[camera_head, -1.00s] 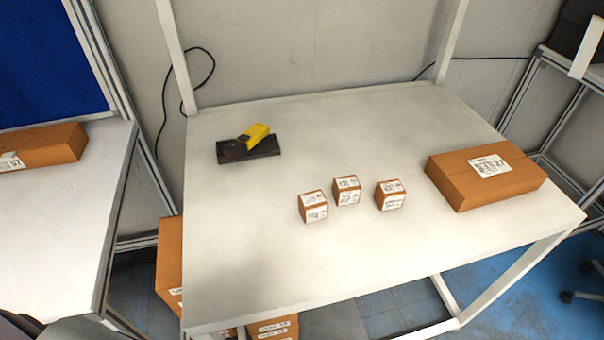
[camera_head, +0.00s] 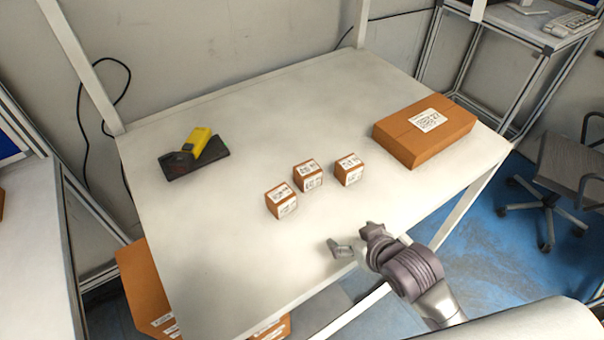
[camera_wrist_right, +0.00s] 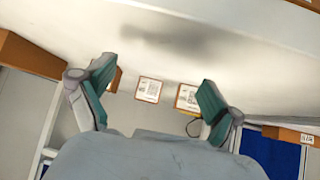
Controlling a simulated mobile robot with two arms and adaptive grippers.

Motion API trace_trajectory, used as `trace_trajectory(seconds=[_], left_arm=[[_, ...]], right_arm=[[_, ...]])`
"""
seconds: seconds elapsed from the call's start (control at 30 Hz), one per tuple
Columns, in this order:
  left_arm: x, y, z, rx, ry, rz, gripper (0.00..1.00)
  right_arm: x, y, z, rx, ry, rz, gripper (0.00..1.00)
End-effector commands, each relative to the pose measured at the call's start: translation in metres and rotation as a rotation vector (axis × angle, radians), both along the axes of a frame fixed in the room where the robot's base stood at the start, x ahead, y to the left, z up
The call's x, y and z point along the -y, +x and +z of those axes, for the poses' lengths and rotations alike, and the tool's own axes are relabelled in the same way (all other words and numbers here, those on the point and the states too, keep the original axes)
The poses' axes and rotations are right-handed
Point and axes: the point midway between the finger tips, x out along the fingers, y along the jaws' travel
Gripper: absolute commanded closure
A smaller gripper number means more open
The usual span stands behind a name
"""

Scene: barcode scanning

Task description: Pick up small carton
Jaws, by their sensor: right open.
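Three small brown cartons with white labels stand in a group on the white table: a left one (camera_head: 281,201), a middle one (camera_head: 308,175) and a right one (camera_head: 349,169). My right gripper (camera_head: 354,239) is open and empty near the table's front edge, in front of the cartons and apart from them. In the right wrist view, its spread fingers (camera_wrist_right: 156,78) frame two small cartons (camera_wrist_right: 148,90) (camera_wrist_right: 187,97) farther off. A third is partly hidden behind the left finger. My left gripper is not in view.
A large labelled carton (camera_head: 425,131) lies on the right of the table (camera_head: 220,240). A yellow scanner (camera_head: 196,145) rests on a black base (camera_head: 192,163) at the left. The table's left front is clear. A chair (camera_head: 560,175) stands at the right.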

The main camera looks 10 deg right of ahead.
Motion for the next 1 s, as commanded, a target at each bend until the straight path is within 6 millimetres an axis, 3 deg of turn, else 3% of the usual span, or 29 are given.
trace_trajectory(seconds=[0.2, 0.43, 0.8, 1.0], left_arm=[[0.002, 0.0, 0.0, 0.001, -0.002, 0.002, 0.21], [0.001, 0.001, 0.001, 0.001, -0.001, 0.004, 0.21], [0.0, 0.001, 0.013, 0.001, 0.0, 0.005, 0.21], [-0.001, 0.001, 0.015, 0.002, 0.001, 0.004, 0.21]], right_arm=[[-0.008, 0.053, 0.028, 0.207, 0.068, 0.062, 0.08], [-0.013, 0.082, 0.048, 0.328, 0.125, 0.104, 0.08], [-0.034, 0.137, 0.028, 0.335, 0.132, 0.106, 0.08], [-0.04, 0.154, 0.018, 0.334, 0.131, 0.106, 0.08]])
